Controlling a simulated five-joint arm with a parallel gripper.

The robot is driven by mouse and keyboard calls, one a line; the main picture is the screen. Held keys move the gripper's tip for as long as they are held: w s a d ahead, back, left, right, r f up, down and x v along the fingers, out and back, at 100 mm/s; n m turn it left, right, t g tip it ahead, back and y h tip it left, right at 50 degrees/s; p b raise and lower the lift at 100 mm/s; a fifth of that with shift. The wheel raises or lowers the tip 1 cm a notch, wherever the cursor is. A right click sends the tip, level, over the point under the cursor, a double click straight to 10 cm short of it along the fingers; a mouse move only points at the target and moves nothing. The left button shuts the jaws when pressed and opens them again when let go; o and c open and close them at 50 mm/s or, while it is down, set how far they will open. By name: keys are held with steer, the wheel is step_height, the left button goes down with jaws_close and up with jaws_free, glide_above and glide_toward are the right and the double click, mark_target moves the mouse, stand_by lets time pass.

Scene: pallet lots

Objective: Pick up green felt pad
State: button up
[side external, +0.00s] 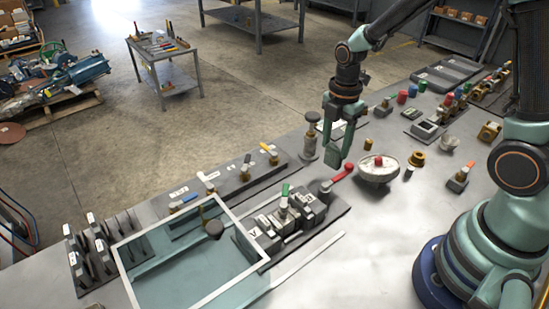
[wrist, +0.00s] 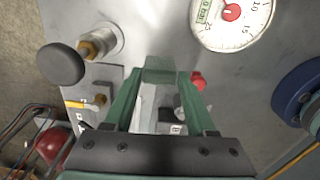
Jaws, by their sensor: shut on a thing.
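My gripper (side external: 336,160) hangs over the bench, left of the white round gauge (side external: 378,169). In the wrist view my gripper (wrist: 160,76) has its two green fingers on either side of a small dull-green piece, the green felt pad (wrist: 160,68). The fingers are shut on it. In the side view the pad is hard to tell apart from the green fingers, and its height above the bench is unclear.
A red-handled valve (side external: 343,172) is close beside the gripper. A brass-and-steel post (side external: 310,137) stands left of it. A grey-rimmed tray (side external: 140,293) is at the front left. Dark blocks and small fittings crowd the bench.

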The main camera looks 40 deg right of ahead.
mark_target(335, 147)
step_height(335, 147, up, 16)
steer(key=shift+r, duration=0.15)
